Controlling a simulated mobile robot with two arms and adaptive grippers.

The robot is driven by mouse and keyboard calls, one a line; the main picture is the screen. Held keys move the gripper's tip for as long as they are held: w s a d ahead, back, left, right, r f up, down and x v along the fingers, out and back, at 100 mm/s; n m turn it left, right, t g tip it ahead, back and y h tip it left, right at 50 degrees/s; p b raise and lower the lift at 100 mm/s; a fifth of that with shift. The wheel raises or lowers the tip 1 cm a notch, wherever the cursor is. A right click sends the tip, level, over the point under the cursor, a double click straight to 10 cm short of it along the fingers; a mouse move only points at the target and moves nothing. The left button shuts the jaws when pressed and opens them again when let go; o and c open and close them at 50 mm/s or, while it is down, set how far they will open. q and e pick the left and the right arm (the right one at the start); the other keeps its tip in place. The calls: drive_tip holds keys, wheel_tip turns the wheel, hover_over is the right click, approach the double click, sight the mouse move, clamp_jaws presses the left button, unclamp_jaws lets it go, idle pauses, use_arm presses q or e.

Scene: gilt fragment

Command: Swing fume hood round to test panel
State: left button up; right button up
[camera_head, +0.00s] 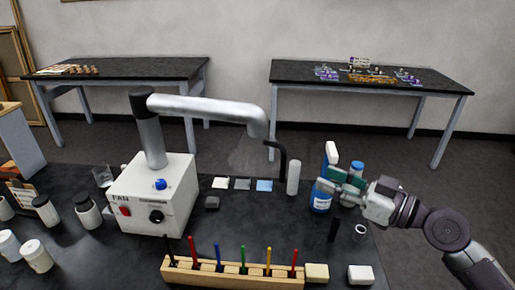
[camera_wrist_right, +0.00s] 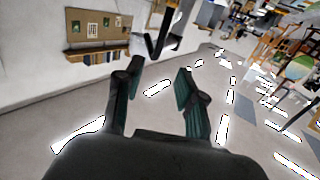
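The fume hood is a translucent grey cone (camera_head: 250,152) under the end of a silver jointed tube (camera_head: 205,107). The tube runs from a dark post on a white FAN box (camera_head: 170,200). A black curved handle (camera_head: 281,155) hangs at the tube's right end. Three small flat tiles, white, grey and light blue (camera_head: 264,185), lie below the hood; I cannot tell which thing is the test panel. My right gripper (camera_head: 328,180) is open and empty, right of the handle and apart from it. In the right wrist view the handle (camera_wrist_right: 155,45) shows beyond the open fingers (camera_wrist_right: 158,72). My left gripper is not in view.
A white cylinder (camera_head: 293,178) stands between handle and gripper. A blue-labelled bottle (camera_head: 321,201) stands by the gripper. A wooden rack (camera_head: 235,276) with several coloured sticks is at the front. Jars (camera_head: 88,214) stand left. Two black tables (camera_head: 125,68) are behind.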

sight(284, 158)
drive_tip(key=p+x, duration=0.2)
drive_tip(key=x, duration=0.2)
drive_tip(key=p+x, duration=0.2)
drive_tip(key=x, duration=0.2)
drive_tip(key=p+x, duration=0.2)
drive_tip(key=x, duration=0.2)
drive_tip(key=shift+r+p, duration=0.25)
drive_tip(key=shift+p, duration=0.1)
drive_tip(key=shift+w+a, duration=0.1)
drive_tip(key=shift+a, duration=0.05)
drive_tip(key=shift+c, duration=0.7)
drive_tip(key=c, duration=0.5)
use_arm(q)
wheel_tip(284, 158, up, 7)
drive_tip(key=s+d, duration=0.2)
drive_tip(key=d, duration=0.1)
use_arm(e)
clamp_jaws()
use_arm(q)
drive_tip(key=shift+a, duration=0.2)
